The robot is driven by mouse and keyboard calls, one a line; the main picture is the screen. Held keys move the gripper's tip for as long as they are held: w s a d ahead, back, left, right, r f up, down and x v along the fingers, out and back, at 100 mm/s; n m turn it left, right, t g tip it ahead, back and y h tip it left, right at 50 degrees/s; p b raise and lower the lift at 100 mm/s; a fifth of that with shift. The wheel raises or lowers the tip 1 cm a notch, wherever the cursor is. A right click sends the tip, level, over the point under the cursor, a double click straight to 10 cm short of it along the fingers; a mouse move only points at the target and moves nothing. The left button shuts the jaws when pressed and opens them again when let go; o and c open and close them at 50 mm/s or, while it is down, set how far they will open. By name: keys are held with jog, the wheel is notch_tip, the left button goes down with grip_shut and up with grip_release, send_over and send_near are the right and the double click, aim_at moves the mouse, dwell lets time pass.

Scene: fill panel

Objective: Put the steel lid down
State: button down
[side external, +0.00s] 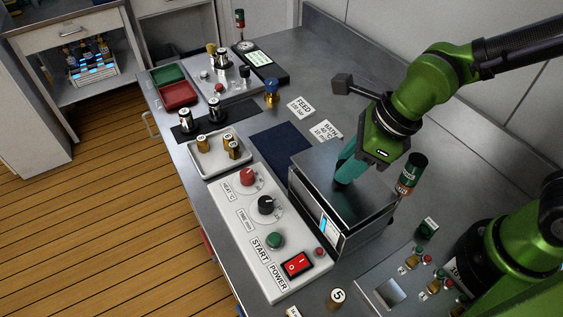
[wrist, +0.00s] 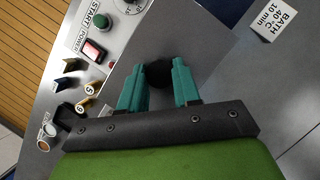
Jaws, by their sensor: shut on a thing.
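The steel lid (side external: 372,200) is a flat grey plate at the top of the steel bath box (side external: 352,238) in the side view. I cannot tell whether it rests on the box or is just above it. It also fills the middle of the wrist view (wrist: 190,35). Its round black knob (wrist: 158,73) is between my teal fingers. My gripper (side external: 343,176) points down, shut on this knob, and its fingers hide part of it; it also shows in the wrist view (wrist: 159,88).
A dark blue mat (side external: 281,145) lies bare on the bench beside the box. A control panel (side external: 245,222) with knobs and buttons is to the box's left.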

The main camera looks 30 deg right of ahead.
jog(key=shift+f, duration=0.1)
jog(key=shift+f, duration=0.45)
jog(key=c, duration=0.8)
grip_release()
jog(key=shift+r, duration=0.1)
